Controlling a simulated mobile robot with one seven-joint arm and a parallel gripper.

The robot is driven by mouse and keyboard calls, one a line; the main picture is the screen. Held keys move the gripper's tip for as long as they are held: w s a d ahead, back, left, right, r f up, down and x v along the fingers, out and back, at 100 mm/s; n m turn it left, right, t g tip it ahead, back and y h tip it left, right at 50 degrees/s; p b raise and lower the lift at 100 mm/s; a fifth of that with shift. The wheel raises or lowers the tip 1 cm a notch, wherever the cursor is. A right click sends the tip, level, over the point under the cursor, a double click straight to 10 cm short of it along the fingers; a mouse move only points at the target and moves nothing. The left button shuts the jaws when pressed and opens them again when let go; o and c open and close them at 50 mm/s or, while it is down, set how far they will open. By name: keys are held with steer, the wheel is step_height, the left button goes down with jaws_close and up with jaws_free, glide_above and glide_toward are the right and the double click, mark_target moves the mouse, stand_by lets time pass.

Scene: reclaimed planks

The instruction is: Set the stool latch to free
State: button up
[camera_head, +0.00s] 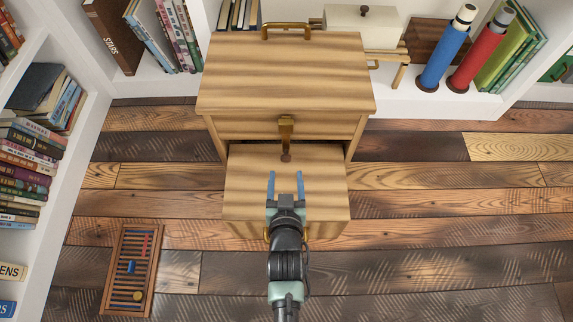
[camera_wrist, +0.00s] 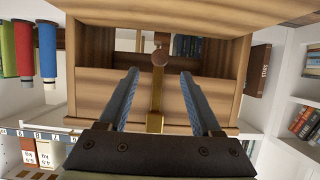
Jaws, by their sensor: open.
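The stool (camera_head: 285,65) is a striped pale wooden step stool with a lower step (camera_head: 245,185) pulled out in front and a brass handle at its top rear. Its latch (camera_head: 286,136) is a brass lever on the front, hanging down to a round brown knob. In the wrist view the latch (camera_wrist: 156,95) shows between my fingers, with the knob near the fingertip line. My gripper (camera_head: 286,178) is open and empty above the lower step, in front of the latch. In the wrist view the gripper (camera_wrist: 160,73) has clear gaps on both sides of the lever, and no contact shows.
White bookshelves stand on the left (camera_head: 70,125) and along the back. Blue (camera_head: 445,48) and red (camera_head: 481,50) rolls stand at the back right. A wooden abacus-like frame (camera_head: 131,268) lies on the plank floor at lower left. The floor right of the stool is clear.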

mark_target(286, 160)
steer(key=b+x, duration=0.3)
steer(key=x, duration=0.3)
steer(key=shift+s+f, duration=0.15)
steer(key=shift+f, duration=0.05)
steer(key=shift+w, duration=0.5)
jaws_close()
stand_by(0.7)
